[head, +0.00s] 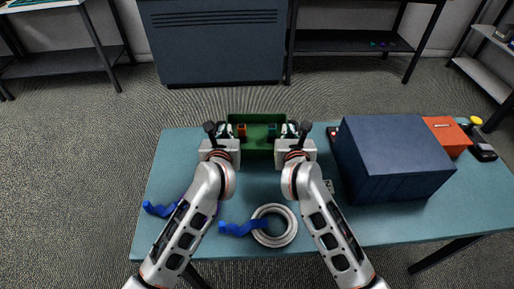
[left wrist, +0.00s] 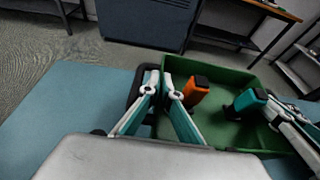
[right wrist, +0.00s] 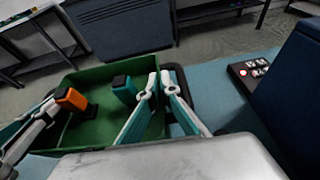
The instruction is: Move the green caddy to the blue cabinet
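The green caddy (head: 257,120) sits at the far edge of the teal table, with an orange-and-black item (head: 241,130) and a teal-and-black item (head: 271,130) inside. My left gripper (left wrist: 161,86) is closed in on the caddy's left side wall, next to its black handle, one finger inside the caddy. My right gripper (right wrist: 160,86) is closed in likewise on the right side wall. The exact contact is partly hidden by the fingers. The large dark blue cabinet (head: 220,45) stands on the floor beyond the table, across a strip of carpet.
A dark blue box (head: 395,165) and an orange box (head: 448,135) stand on the table (head: 180,145) at right. Blue clips (head: 240,228) and a coiled pale cable (head: 275,238) lie near its front. Black shelving (head: 350,40) stands beside the cabinet.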

